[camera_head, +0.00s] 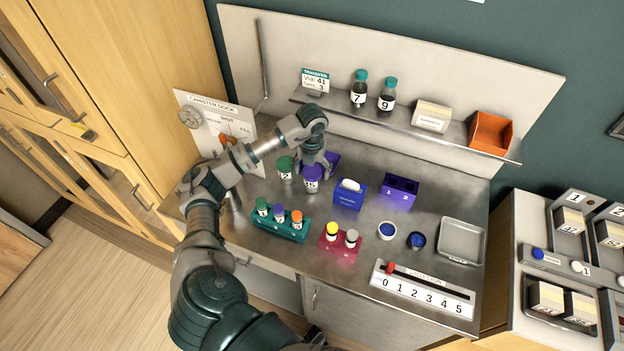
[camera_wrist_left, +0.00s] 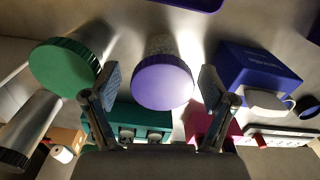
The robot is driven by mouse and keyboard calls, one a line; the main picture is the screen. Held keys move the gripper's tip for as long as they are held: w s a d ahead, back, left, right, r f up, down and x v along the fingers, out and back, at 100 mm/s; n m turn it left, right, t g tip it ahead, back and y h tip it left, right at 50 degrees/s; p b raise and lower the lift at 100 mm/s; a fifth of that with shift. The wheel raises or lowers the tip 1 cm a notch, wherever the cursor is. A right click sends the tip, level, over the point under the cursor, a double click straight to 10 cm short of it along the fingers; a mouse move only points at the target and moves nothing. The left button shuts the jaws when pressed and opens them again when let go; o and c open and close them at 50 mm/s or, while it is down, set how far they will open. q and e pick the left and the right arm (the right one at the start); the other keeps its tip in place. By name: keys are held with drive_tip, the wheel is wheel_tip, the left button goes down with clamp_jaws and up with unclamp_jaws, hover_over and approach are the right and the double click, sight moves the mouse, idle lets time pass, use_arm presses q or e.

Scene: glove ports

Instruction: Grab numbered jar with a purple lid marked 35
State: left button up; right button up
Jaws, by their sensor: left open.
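The purple-lidded jar (camera_head: 312,183) stands upright on the steel counter, and its label appears to read 35. Its purple lid (camera_wrist_left: 162,82) faces the left wrist camera. My left gripper (camera_head: 317,161) is open just above and behind this jar. In the left wrist view the two fingers lie on either side of the lid, with a gap showing on both sides. The gripper holds nothing. A green-lidded jar marked 2 (camera_head: 285,172) stands close to the left; its lid (camera_wrist_left: 64,68) is just outside one finger. My right gripper is not in view.
A blue box with a white item (camera_head: 349,195) stands close on the right. A teal rack of small vials (camera_head: 280,229) and a pink rack (camera_head: 341,243) are in front. A purple holed block (camera_head: 400,188) is farther right. A shelf (camera_head: 455,137) runs behind.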

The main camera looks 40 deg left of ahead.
use_arm(q)
drive_tip(key=f, duration=0.5)
drive_tip(key=shift+s+d, duration=0.2)
drive_tip(key=shift+d, duration=0.05)
drive_tip(key=c, duration=0.8)
drive_tip(key=shift+c, duration=1)
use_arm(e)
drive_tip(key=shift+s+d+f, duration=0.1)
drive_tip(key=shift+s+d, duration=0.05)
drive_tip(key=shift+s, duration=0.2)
